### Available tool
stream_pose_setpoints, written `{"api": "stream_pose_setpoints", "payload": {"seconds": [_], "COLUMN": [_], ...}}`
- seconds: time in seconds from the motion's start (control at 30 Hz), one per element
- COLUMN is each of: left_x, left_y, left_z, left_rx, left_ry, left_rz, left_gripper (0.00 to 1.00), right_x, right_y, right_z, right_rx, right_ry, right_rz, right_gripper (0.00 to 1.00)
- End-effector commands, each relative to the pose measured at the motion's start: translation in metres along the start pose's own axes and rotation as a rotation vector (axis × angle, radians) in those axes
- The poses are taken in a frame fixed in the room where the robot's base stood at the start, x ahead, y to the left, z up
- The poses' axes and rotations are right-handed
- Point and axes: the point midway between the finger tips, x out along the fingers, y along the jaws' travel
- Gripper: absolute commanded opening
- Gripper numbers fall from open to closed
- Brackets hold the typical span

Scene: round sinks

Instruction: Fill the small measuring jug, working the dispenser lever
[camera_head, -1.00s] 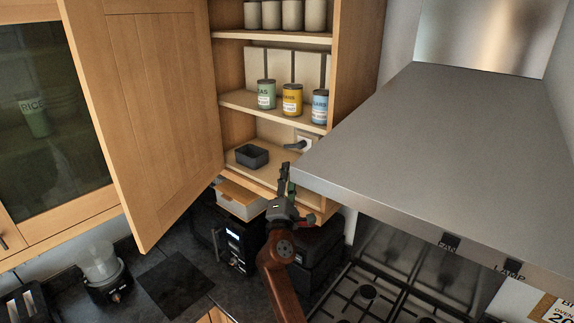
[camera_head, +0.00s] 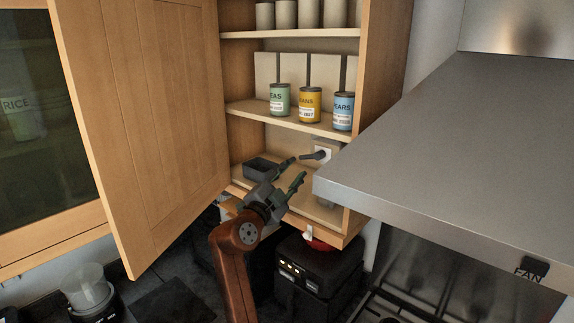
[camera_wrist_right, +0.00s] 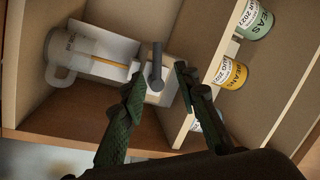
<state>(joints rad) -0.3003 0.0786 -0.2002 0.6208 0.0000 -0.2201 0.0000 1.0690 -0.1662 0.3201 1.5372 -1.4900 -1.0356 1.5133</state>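A white dispenser (camera_head: 331,147) with a dark lever (camera_head: 314,155) is at the right of the open cabinet's lowest compartment. In the right wrist view, which is turned sideways, the lever (camera_wrist_right: 157,68) points toward me. A clear jug (camera_wrist_right: 68,52) with a handle lies left of the dispenser there. An orange strip shows between jug and dispenser; I cannot tell if it is liquid. My right gripper (camera_head: 296,170) is open in front of the lever. In the right wrist view its fingertips (camera_wrist_right: 158,78) are on either side of the lever's end; contact is unclear. My left gripper is not in view.
A dark grey box (camera_head: 262,167) stands left of the gripper on the same shelf. Several cans, such as the yellow can (camera_head: 310,104), stand above. The open door (camera_head: 140,130) is at left. The steel hood (camera_head: 440,180) is close at right.

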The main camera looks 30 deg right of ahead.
Motion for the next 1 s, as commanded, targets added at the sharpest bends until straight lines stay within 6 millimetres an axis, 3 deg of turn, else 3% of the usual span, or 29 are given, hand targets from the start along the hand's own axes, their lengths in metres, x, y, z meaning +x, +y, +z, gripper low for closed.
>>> {"api": "stream_pose_setpoints", "payload": {"seconds": [0.1,0.23,0.37,0.73,1.0], "left_x": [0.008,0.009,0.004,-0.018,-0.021], "left_y": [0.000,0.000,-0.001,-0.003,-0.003], "left_z": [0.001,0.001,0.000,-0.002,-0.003], "left_rx": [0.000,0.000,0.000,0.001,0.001], "left_ry": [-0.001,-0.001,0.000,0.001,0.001], "left_rz": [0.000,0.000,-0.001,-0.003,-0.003], "left_gripper": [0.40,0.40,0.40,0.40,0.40], "right_x": [-0.002,-0.002,0.007,0.061,0.074], "right_y": [0.007,0.008,0.006,0.007,0.011], "right_z": [-0.003,-0.005,-0.005,-0.004,-0.004], "right_rx": [0.185,0.281,0.298,0.293,0.294], "right_ry": [0.005,0.009,0.007,0.005,0.005], "right_rz": [0.034,0.049,0.050,0.047,0.049], "right_gripper": [0.29,0.29,0.29,0.29,0.29]}}
